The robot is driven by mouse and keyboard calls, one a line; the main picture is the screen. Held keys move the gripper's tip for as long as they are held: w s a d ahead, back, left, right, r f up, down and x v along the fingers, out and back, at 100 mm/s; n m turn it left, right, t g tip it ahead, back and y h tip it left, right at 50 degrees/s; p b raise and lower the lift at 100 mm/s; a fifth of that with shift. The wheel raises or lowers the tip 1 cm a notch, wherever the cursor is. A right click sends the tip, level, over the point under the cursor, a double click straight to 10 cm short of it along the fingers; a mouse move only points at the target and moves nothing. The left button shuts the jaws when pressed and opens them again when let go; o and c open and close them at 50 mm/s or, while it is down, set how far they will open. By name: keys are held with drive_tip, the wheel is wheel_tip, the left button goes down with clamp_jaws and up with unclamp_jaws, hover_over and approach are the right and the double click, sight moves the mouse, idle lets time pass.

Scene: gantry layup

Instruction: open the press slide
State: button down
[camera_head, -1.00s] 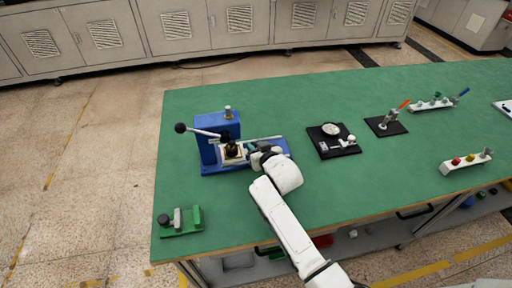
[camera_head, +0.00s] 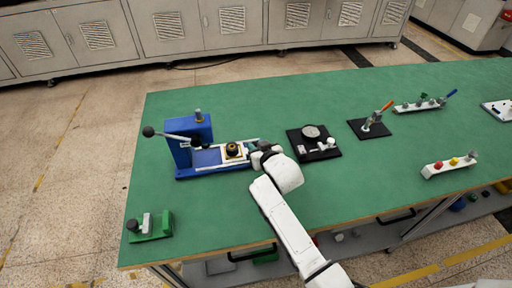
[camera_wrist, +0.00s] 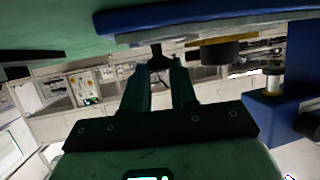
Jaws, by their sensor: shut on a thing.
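The press (camera_head: 190,135) is a blue stand with a black-knobbed lever (camera_head: 165,134), at the left of the green table. Its slide (camera_head: 228,159) is a pale plate with a round black and yellow piece on it. The slide sits to the right of the press column, with bare blue base between them. My gripper (camera_head: 256,151) is at the slide's right end. In the wrist view my gripper (camera_wrist: 158,66) has its two fingers shut on a small dark handle (camera_wrist: 158,62). The blue press base (camera_wrist: 210,17) shows at the top there. My wrist hides part of the slide's right end.
A black plate with a dial (camera_head: 312,133) lies just right of my gripper. A green fixture (camera_head: 150,226) stands at the table's front left. Further right are a black plate with an orange-handled piece (camera_head: 372,126) and a white block with coloured knobs (camera_head: 448,166).

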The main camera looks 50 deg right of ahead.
drive_tip(key=c, duration=0.9)
unclamp_jaws()
drive_tip(key=v, duration=1)
drive_tip(key=shift+s+a+r+b, duration=0.1)
drive_tip(key=shift+s+b, duration=0.25)
